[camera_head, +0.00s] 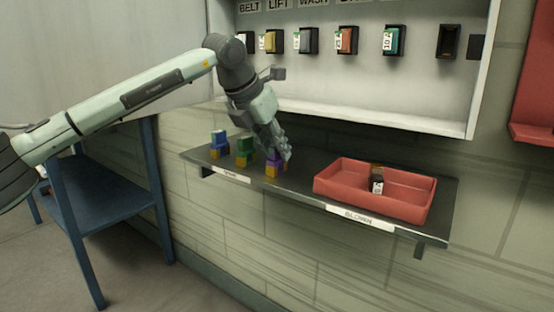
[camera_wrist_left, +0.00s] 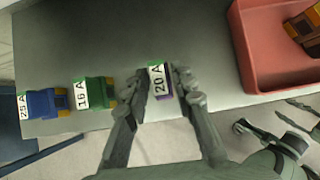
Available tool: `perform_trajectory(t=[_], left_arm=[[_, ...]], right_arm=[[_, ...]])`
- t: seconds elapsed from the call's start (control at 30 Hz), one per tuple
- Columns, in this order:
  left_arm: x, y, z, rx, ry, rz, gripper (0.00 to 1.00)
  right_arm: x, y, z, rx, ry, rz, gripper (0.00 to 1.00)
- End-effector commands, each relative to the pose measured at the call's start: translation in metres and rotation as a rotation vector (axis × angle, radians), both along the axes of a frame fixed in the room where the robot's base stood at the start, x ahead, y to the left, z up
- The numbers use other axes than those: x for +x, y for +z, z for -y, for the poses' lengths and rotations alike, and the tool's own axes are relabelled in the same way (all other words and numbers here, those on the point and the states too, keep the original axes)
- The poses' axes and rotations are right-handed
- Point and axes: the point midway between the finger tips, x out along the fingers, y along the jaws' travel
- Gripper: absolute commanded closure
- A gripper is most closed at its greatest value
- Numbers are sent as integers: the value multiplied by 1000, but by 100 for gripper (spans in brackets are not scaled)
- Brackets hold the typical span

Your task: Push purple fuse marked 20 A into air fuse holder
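The purple fuse (camera_head: 273,166) stands on the shelf, with a yellow lower part in the head view; its "20 A" label shows in the left wrist view (camera_wrist_left: 160,80). My left gripper (camera_head: 281,155) is down at it, with one finger on each side. In the left wrist view the fingers (camera_wrist_left: 160,76) are apart, with a narrow gap beside the fuse; firm contact does not show. A black holder without a fuse (camera_head: 449,42) is at the right end of the panel row; its name label is out of frame. My right gripper is not clearly seen; grey parts at lower right of the wrist view may be it.
A blue fuse (camera_head: 218,140) and a green fuse (camera_head: 245,148) stand left of the purple one. A red tray (camera_head: 405,211) marked "BLOWN" holds a dark fuse (camera_head: 376,183). The panel's lower edge (camera_head: 380,122) overhangs the shelf. Other holders carry coloured fuses.

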Motion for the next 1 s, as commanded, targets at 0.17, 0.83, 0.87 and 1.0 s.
perform_trajectory(t=[0.17, 0.83, 0.87, 1.0], left_arm=[[0, 0, 0, 0, 0, 0, 100], [0, 27, 0, -1, -1, 2, 100], [0, 28, 0, -1, -1, 2, 100], [0, 37, 0, 0, -1, 1, 100]], right_arm=[[0, 0, 0, 0, 0, -1, 61], [0, 16, 0, 0, -2, -1, 61], [0, 17, 0, -1, -1, -1, 61], [0, 22, 0, -1, -1, -1, 61]])
